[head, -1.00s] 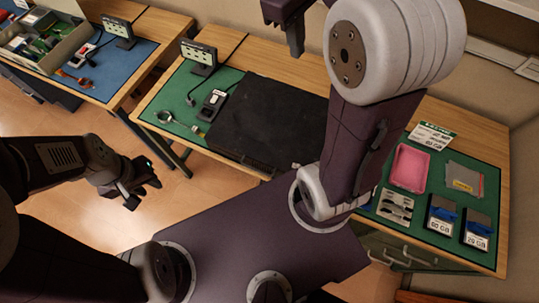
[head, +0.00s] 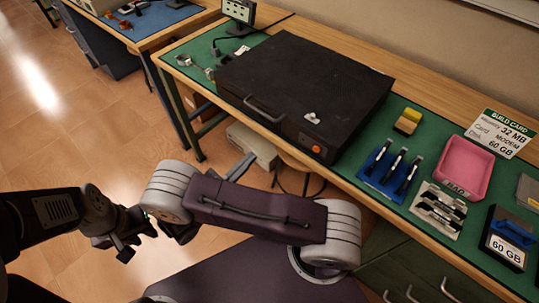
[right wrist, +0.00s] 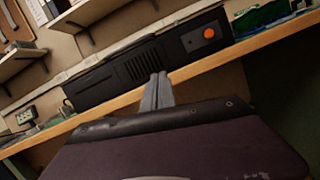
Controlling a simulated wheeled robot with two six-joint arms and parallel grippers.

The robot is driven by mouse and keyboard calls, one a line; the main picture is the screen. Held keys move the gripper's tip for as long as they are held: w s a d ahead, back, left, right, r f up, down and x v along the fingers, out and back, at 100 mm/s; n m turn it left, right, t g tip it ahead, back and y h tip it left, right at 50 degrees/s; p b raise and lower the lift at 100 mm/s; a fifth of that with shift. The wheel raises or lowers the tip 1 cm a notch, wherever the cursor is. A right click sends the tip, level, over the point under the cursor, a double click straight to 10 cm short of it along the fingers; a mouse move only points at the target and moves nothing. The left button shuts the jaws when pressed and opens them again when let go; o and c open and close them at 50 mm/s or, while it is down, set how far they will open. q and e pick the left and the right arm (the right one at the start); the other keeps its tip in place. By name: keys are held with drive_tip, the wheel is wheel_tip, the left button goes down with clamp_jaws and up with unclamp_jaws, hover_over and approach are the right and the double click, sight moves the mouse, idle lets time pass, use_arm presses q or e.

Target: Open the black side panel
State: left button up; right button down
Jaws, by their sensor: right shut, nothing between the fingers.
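A large black case (head: 300,85) lies flat on the green mat. Its broad black side panel (head: 310,70) faces up and looks closed. A grey bar handle (head: 265,109) and an orange button (head: 316,150) are near its front edge, with a small silvery piece (head: 312,118) on top. The right wrist view shows the case's vented front (right wrist: 145,65). My right gripper (head: 243,165) is shut and empty, low in front of the case and apart from it; its grey fingers also show in the right wrist view (right wrist: 157,92). My left gripper (head: 135,240) looks open and empty, over the floor.
Right of the case are a yellow-black block (head: 408,121), a blue tray of tools (head: 390,170), a pink tray (head: 466,168), a boxed disk (head: 505,240) and a build card (head: 502,133). A small display (head: 238,12) stands behind left. The table's wooden front edge (head: 350,187) lies between my right arm and the case.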

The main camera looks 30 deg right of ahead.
drive_tip(key=x, duration=1)
drive_tip(key=shift+a+r, duration=0.1)
drive_tip(key=shift+r, duration=0.05)
use_arm(q)
drive_tip(key=shift+r+p, duration=0.1)
drive_tip(key=shift+p, duration=0.3)
use_arm(e)
drive_tip(key=shift+s+r, duration=0.2)
drive_tip(key=shift+r, duration=0.7)
drive_tip(key=shift+s+r, duration=0.2)
drive_tip(key=shift+r, duration=0.65)
